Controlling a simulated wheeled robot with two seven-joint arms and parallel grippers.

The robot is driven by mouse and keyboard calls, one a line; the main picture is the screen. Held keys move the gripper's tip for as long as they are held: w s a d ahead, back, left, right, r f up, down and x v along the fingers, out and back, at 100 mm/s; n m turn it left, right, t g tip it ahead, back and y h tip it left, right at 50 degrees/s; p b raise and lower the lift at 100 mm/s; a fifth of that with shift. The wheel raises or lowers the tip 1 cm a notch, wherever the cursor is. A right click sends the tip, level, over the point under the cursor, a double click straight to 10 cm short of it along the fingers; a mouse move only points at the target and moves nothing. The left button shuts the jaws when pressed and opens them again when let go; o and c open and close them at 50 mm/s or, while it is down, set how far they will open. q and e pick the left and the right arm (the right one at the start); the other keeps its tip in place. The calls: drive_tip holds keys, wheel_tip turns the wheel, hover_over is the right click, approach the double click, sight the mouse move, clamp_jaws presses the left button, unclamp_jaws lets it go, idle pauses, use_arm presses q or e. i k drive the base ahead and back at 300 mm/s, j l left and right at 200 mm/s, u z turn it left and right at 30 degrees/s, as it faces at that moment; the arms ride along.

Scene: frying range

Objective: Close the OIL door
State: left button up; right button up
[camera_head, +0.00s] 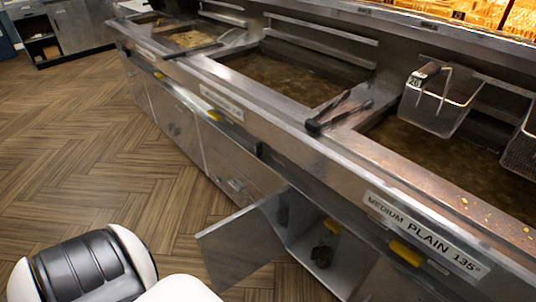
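One cabinet door (240,245) under the fryer range stands open, swung out from the front over the wooden floor. I can read no OIL label on it from here. The opening behind it shows a dark cabinet interior (325,250) with a small dark object inside that I cannot make out. The other cabinet doors further left along the front (175,118) look shut. Neither of my grippers shows in this view. A white and black part of my own arm (85,268) is at the bottom left, apart from the door.
The fryer range (250,125) runs diagonally across the view, with oil vats, tongs (338,110) on the ledge and a wire basket (442,100). A label reads "MEDIUM PLAIN 135°" (425,235). Yellow handles (406,252) line the front. The floor (80,150) at left is clear.

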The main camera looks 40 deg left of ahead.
sight(233, 248)
drive_tip(key=j+z, duration=0.3)
drive_tip(key=j, duration=0.15)
drive_tip(key=k+j+z, duration=0.1)
drive_tip(key=j+z, duration=0.2)
drive_tip(key=j, duration=0.15)
drive_tip(key=k+j+z, duration=0.15)
drive_tip(key=j+z, duration=0.15)
drive_tip(key=k+j, duration=0.15)
drive_tip(key=j, duration=0.3)
drive_tip(key=k+j+z, duration=0.1)
drive_tip(key=j, duration=0.3)
drive_tip(key=k+j, duration=0.25)
drive_tip(key=j, duration=0.2)
drive_tip(key=k+j+z, duration=0.1)
drive_tip(key=j, duration=0.3)
drive_tip(key=k+j, duration=0.25)
drive_tip(key=j, duration=0.2)
drive_tip(key=k+j+z, duration=0.1)
drive_tip(key=j, duration=0.3)
drive_tip(key=k, duration=0.1)
